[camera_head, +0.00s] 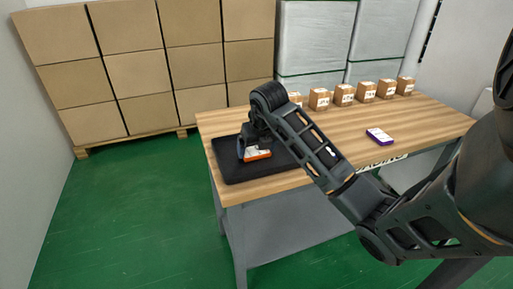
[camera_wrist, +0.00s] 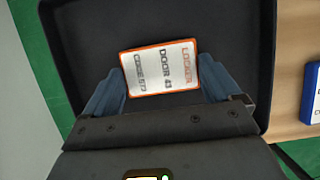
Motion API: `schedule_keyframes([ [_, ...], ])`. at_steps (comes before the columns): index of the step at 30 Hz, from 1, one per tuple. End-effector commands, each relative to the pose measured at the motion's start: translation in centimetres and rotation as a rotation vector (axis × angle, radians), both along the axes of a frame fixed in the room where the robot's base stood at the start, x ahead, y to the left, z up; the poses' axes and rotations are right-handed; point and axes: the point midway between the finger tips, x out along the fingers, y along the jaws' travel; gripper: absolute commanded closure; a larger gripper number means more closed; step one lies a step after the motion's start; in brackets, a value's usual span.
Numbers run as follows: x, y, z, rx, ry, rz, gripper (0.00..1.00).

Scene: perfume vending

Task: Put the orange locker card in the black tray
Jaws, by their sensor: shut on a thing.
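The orange locker card (camera_head: 257,155) has a white face with an orange border. In the wrist view the card (camera_wrist: 162,68) reads "LOCKER", "DOOR 43" and "CODE 573", and lies between my two blue fingertips. My gripper (camera_head: 252,150) is shut on the card, over the black tray. In the wrist view my gripper (camera_wrist: 160,85) has one finger at each short side of the card. The black tray (camera_head: 232,173) lies at the left end of the wooden table. In the wrist view the tray (camera_wrist: 90,30) surrounds the card. I cannot tell whether the card touches the tray floor.
A purple-edged card (camera_head: 379,136) lies on the wooden table (camera_head: 430,120) to the right. A blue-edged item (camera_wrist: 312,93) shows at the right in the wrist view. Several small boxes (camera_head: 344,95) line the back edge. Stacked cartons (camera_head: 125,55) stand behind.

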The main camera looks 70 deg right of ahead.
Motion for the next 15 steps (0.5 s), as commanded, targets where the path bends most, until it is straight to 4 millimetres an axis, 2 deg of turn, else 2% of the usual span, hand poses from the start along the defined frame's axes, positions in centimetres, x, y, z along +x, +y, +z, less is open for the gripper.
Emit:
schedule_keyframes([
  [1, 0.0, 0.0, -0.1, 0.0, 0.0, 0.0, 0.07],
  [3, 0.0, 0.0, 0.0, 0.0, 0.0, 0.0, 0.0],
  [11, 0.0, 0.0, 0.1, 0.0, 0.0, 0.0, 0.0],
  [15, -0.1, 0.2, 1.1, -0.001, -0.002, 0.001, 0.0],
])
